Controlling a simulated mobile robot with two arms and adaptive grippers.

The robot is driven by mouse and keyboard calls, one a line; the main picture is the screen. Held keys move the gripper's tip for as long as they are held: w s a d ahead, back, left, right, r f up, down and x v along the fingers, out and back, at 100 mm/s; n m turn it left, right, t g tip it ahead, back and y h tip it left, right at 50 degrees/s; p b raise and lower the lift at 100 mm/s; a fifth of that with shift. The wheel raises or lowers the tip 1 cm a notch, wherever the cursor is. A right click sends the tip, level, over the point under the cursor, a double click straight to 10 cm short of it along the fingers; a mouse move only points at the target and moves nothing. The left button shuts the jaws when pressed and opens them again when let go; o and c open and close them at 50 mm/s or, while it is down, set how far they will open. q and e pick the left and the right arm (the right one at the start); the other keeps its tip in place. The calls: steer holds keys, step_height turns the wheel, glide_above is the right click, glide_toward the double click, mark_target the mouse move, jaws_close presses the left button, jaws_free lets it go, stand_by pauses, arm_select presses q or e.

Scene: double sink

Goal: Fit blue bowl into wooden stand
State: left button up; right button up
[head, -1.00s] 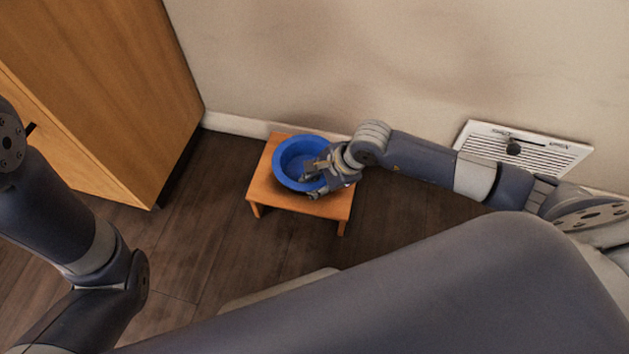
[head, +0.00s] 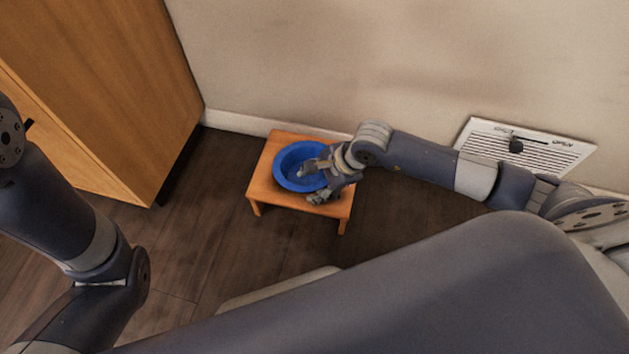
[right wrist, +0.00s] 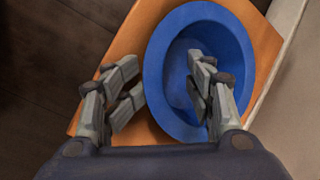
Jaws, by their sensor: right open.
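The blue bowl (head: 287,168) sits upright in the wooden stand (head: 268,192), a small orange-brown stool-like piece on the floor. Its rim shows close to the stand's top, and how deep it sits is hidden. My right gripper (head: 316,182) is open at the bowl's right side. In the right wrist view the bowl (right wrist: 238,45) lies between and ahead of the fingers (right wrist: 165,90), one finger pair over its inside and the other outside its rim, above the stand (right wrist: 122,48). My left gripper is not in view; only my left arm shows.
A wooden cabinet (head: 110,80) stands at the left. The wall (head: 330,60) runs behind the stand, with a white vent (head: 525,147) at the right. Dark floor (head: 205,235) is free left of and in front of the stand.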

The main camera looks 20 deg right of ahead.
steer(key=v, duration=1.2)
stand_by(0.6)
